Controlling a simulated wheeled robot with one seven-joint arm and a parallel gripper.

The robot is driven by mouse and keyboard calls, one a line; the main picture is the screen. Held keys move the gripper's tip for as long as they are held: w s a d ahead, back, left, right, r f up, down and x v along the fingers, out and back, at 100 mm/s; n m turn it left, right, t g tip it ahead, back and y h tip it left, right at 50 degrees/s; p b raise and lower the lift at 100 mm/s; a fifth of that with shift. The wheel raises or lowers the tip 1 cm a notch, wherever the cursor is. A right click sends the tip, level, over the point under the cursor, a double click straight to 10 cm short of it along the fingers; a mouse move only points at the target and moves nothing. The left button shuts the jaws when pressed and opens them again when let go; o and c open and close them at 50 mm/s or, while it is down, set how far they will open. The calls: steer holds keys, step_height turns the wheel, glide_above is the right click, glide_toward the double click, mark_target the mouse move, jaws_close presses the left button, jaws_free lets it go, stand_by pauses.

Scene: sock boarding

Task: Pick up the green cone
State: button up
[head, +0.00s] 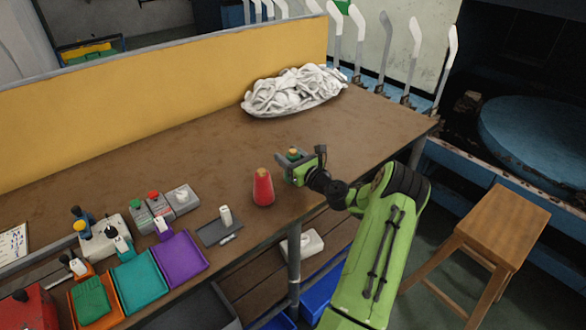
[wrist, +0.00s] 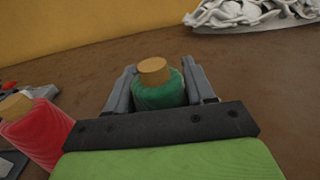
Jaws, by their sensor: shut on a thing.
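The green cone (wrist: 158,92) is a green thread cone with a tan top, held between the fingers of my gripper (wrist: 160,88) in the wrist view. In the head view my gripper (head: 291,165) is over the right part of the brown table, with the green cone (head: 294,153) showing at its fingers. The gripper is shut on the cone. The cone's lower part is hidden by the gripper, so I cannot tell whether it touches the table.
A red cone (head: 263,188) stands close by on the left. Purple (head: 180,258), teal (head: 138,275) and orange trays line the front left. The table's middle is clear. A wooden stool (head: 495,225) stands right.

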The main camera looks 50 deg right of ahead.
step_height(320, 180, up, 10)
steer(key=p, duration=0.4)
steer(key=shift+c, duration=0.2)
